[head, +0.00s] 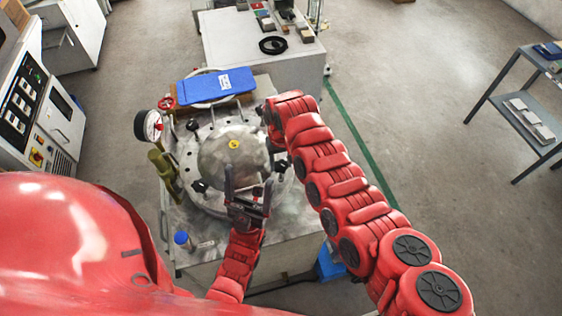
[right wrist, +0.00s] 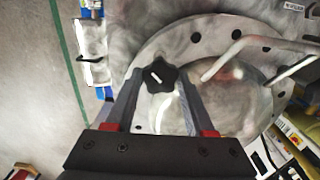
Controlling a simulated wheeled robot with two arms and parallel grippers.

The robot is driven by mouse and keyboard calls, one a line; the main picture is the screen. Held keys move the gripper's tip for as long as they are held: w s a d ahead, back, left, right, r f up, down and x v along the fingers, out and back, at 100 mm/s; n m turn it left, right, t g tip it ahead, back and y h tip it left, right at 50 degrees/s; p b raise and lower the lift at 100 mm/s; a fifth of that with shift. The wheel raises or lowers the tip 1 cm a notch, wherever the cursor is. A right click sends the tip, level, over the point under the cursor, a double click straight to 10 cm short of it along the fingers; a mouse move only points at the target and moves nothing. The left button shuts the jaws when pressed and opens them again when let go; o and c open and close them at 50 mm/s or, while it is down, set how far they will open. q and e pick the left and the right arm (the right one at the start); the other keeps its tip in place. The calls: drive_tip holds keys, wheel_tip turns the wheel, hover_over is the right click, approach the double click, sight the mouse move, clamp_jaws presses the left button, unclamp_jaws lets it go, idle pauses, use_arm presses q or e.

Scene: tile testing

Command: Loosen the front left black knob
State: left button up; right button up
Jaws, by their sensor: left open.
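The round metal vessel with a domed lid (head: 232,158) stands on the grey bench, with black star knobs around its flange. The front left black knob (head: 200,186) is left of my left gripper (head: 248,188), which is open, empty and apart from it, over the front of the lid. Another black knob (head: 281,166) is at the front right. My right arm reaches to the far right side of the vessel; its gripper is mostly hidden in the head view. In the right wrist view my right gripper (right wrist: 160,105) is open, with a black knob (right wrist: 157,75) showing between its fingers.
A pressure gauge (head: 149,126) and a brass valve (head: 164,170) stand left of the vessel. A blue pad (head: 216,86) lies behind it. A blue-capped bottle (head: 184,240) is at the front left of the bench. A second table (head: 250,48) stands behind.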

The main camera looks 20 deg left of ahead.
clamp_jaws()
drive_tip(key=n+b, duration=0.1)
drive_tip(key=n, duration=0.1)
drive_tip(key=n+b, duration=0.2)
drive_tip(key=shift+w+f, duration=0.15)
drive_tip(key=shift+f, duration=0.05)
drive_tip(key=n+b, duration=0.9)
drive_tip(key=shift+b, duration=0.35)
drive_tip(key=n+b, duration=0.2)
drive_tip(key=n, duration=0.1)
drive_tip(key=shift+r+n+b, duration=0.2)
drive_tip(key=shift+n+b, duration=0.55)
drive_tip(key=shift+n, duration=0.15)
